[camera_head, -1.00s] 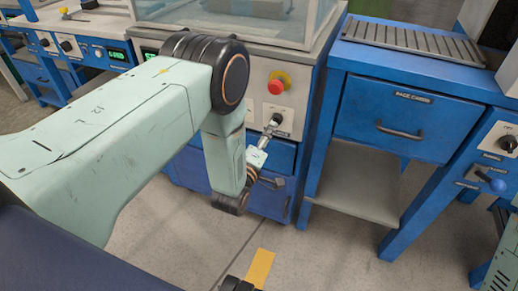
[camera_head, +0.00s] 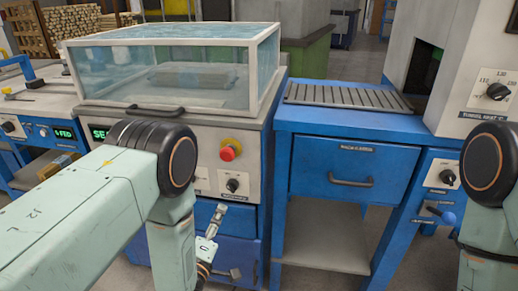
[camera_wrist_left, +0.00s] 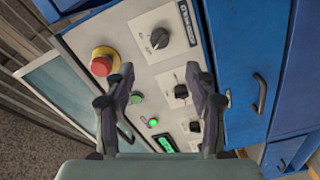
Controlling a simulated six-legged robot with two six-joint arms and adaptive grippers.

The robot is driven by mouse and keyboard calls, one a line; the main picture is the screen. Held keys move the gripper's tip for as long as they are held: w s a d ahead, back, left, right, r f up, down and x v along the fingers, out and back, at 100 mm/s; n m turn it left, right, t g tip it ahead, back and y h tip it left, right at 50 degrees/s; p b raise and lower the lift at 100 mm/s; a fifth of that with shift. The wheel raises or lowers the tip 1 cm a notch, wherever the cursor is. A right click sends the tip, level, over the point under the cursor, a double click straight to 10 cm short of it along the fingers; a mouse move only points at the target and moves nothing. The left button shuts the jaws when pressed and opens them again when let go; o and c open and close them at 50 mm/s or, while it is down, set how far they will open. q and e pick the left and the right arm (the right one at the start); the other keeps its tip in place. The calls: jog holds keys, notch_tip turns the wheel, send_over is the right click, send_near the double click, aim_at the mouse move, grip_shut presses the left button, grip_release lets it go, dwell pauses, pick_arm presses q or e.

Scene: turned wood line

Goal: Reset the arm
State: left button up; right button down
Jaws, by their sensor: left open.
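My left arm comes in from the left in the head view, bent at a large dark joint. My left gripper (camera_head: 214,226) is at the end of its downward link, in front of the blue drawers below the sealing machine's panel. In the left wrist view the two fingers of my left gripper (camera_wrist_left: 163,90) stand wide apart with nothing between them. The panel with its red button (camera_wrist_left: 104,61) and black knobs (camera_wrist_left: 159,38) lies beyond the fingers. Part of my right arm shows at the right edge of the head view; its gripper is out of the picture.
A machine with a clear hood (camera_head: 180,75) stands behind my left arm; its red button (camera_head: 230,150) is on the front. A blue bench with a drawer (camera_head: 345,175) and slatted top (camera_head: 345,97) stands to the right. A tunnel machine (camera_head: 465,75) is at far right.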

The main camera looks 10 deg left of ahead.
pick_arm(q)
jog(key=s+a+f+m+g, duration=0.2)
jog(key=s+f+m+g, duration=0.75)
jog(key=s+f, duration=0.55)
jog(key=s+r+m+g+p, duration=0.1)
jog(key=s+g, duration=0.3)
jog(key=s, duration=0.6)
jog(key=s+a+r+m+g+p, duration=0.1)
jog(key=s+r+g, duration=0.3)
jog(key=s, duration=0.6)
jog(key=shift+s+m+y+p, duration=0.35)
jog(key=shift+m+p, duration=0.15)
jog(key=shift+m, duration=0.25)
jog(key=shift+a+g, duration=0.1)
jog(key=shift+g, duration=0.15)
